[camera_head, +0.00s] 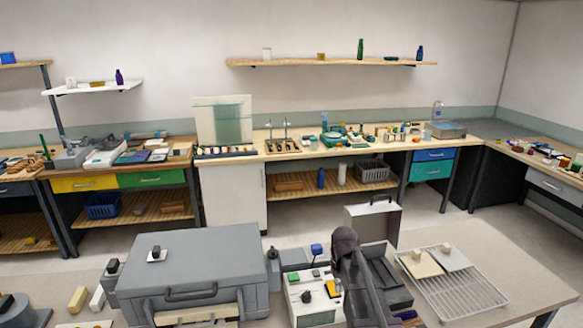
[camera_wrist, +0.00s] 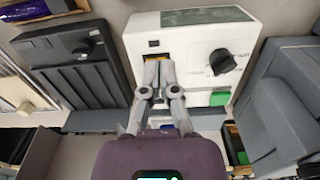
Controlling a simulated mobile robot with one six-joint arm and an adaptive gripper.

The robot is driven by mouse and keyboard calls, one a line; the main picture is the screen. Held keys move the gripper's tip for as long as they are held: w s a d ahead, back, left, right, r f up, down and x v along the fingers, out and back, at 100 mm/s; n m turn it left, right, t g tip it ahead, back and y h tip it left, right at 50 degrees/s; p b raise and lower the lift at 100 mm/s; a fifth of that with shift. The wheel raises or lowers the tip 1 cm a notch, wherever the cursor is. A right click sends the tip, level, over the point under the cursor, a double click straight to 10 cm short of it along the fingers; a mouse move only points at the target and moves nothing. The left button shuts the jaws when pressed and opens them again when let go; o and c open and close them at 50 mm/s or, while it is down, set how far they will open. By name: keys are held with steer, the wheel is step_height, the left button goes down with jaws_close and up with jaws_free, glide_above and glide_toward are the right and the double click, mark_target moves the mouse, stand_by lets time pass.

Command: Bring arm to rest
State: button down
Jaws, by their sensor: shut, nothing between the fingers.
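My gripper (camera_wrist: 159,66) shows in the wrist view with its two grey fingers together and nothing between them. Its fingertips appear over the front of a white instrument box (camera_wrist: 190,30) with a black knob (camera_wrist: 222,62) and a green button (camera_wrist: 220,98). I cannot tell whether they touch it. In the head view my dark arm rises over the front bench, just right of the same white box (camera_head: 312,312). The fingers cannot be made out there.
A large grey case (camera_head: 195,250) stands left of the white box on the front bench. A wire rack (camera_head: 465,290) with two flat pieces lies to the right. A dark device (camera_wrist: 75,55) stands close beside the white box. The back bench (camera_head: 262,150) is crowded with small items.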

steer(key=s+m, duration=0.1)
steer(key=s, duration=1.3)
steer(key=shift+s+f+b, duration=0.3)
steer(key=shift+f, duration=0.05)
steer(key=shift+a, duration=0.1)
